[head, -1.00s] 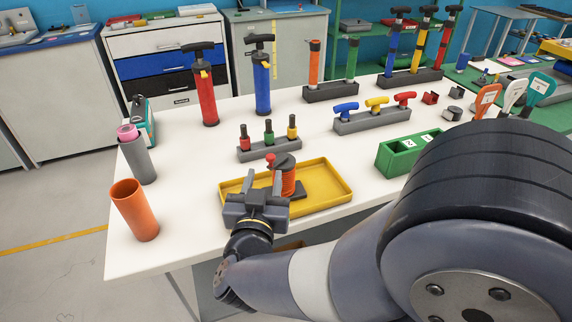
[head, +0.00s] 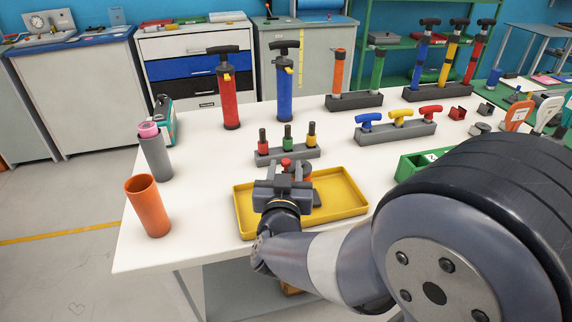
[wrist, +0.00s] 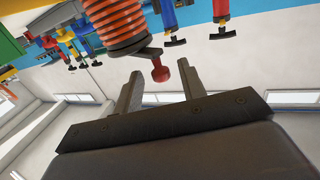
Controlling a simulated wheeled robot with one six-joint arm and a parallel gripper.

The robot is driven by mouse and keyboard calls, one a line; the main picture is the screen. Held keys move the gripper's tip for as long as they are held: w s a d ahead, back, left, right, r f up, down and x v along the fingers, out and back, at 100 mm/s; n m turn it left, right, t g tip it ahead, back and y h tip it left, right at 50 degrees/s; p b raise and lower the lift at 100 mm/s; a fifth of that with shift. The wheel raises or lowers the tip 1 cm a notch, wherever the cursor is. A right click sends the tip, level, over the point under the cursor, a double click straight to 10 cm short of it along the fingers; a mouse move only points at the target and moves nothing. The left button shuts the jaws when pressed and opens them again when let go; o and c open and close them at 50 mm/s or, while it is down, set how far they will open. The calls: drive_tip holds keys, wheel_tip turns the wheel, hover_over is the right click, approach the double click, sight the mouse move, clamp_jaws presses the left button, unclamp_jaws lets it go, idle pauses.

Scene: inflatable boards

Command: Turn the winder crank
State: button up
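The winder, with an orange-red coil (wrist: 112,22), stands in the yellow tray (head: 350,212). My gripper (head: 284,178) is in front of the winder. In the wrist view its two fingers (wrist: 160,78) are apart, with the red knob in the gap near the fingertips. I see no clear contact between finger and knob.
A grey block with several small capped pegs (head: 287,152) stands just behind the tray. An orange tube (head: 148,207) and a grey tube (head: 156,158) stand to the left. A green box (head: 412,166) is to the right.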

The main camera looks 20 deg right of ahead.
drive_tip(key=shift+x, duration=1.15)
drive_tip(key=shift+c, duration=0.2)
clamp_jaws()
